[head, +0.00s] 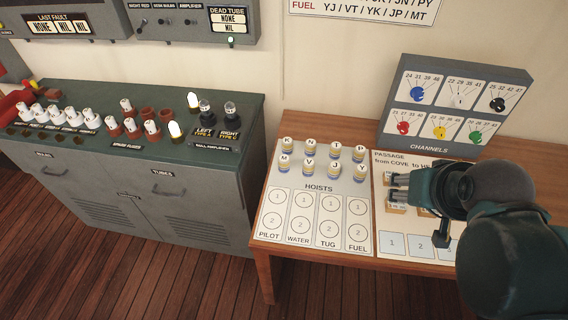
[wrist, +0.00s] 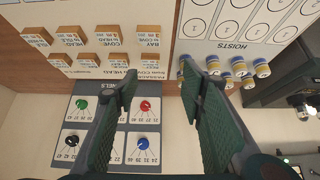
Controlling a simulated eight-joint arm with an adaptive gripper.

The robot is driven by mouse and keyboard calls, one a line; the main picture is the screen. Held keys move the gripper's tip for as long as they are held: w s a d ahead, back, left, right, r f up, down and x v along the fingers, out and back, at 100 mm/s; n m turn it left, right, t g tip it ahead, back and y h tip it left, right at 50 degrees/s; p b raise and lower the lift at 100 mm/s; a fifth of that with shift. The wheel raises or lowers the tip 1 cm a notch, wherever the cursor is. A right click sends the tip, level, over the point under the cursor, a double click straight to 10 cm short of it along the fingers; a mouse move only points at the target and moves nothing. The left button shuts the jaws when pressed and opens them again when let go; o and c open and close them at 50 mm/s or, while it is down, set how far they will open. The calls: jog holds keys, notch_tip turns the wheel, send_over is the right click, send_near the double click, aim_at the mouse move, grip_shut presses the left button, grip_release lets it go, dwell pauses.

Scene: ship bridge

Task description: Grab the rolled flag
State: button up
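Several rolled flags (head: 333,169) stand upright in two rows on the white HOISTS board (head: 268,220). They are small cylinders with white lettered tops and yellow and blue bands. In the wrist view, which is upside down, some rolled flags (wrist: 240,68) stand to the right of my fingers. My gripper (head: 398,188) is over the passage board, to the right of the flags. In the wrist view my gripper (wrist: 157,82) has its two fingers wide apart with nothing between them. The arm hides part of the passage board.
The grey CHANNELS panel (head: 455,100) with coloured dials stands at the back of the wooden table. The passage board (head: 385,165) holds small wooden blocks (wrist: 75,40). A grey cabinet (head: 150,190) with bulbs and tubes stands at left. The numbered HOISTS circles are bare.

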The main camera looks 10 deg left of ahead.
jog(key=n+g+p, duration=0.7)
jog(key=n+p, duration=0.8)
send_over(283, 158)
jog(key=d, duration=0.1)
notch_tip(283, 158, down, 6)
jog(key=shift+w+d, duration=0.1)
jog(key=shift+a+f+n+p, duration=0.3)
jog(key=shift+a+f+n, duration=0.1)
jog(key=shift+a+f, duration=0.2)
jog(key=shift+f, duration=1.25)
